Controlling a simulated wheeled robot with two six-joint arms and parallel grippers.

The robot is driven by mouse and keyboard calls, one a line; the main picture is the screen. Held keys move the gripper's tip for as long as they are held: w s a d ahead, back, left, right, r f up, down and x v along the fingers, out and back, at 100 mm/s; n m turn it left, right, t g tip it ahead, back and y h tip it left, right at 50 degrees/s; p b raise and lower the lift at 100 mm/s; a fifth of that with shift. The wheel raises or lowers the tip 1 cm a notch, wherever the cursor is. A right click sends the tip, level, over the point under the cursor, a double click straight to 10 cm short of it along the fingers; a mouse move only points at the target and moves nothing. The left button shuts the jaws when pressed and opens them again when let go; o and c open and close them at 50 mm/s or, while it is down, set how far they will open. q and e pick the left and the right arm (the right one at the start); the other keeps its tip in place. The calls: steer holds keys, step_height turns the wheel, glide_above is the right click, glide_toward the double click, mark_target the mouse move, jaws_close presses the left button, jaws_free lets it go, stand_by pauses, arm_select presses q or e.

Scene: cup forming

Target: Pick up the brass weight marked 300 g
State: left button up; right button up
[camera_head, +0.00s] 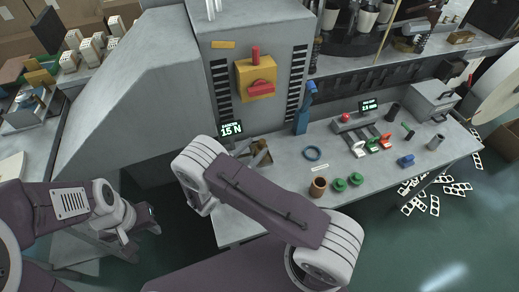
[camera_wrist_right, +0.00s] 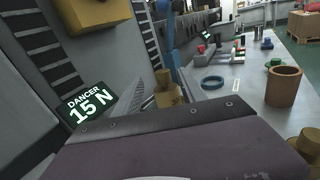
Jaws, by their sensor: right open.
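Another brass piece (camera_wrist_right: 309,146) is cut off at that view's lower right edge.
The dancer display (camera_head: 230,128) reads 15 N. On the grey bench (camera_head: 285,185) stand a blue ring (camera_head: 312,153), a brown cup (camera_head: 318,187), green pieces (camera_head: 340,184) and a blue post (camera_head: 303,112). A grey machine wall (camera_head: 130,90) rises behind. My right forearm covers the bench's near left part.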

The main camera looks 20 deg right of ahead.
mark_target(264, 140)
steer(key=shift+x, duration=0.9)
steer(key=x, duration=0.4)
steer(key=shift+s+d+p, duration=0.15)
steer(key=shift+d+p, duration=0.15)
steer(key=shift+p, duration=0.1)
steer(key=shift+w+d, duration=0.25)
steer(key=shift+d, duration=0.15)
steer(key=shift+a, duration=0.1)
jaws_close()
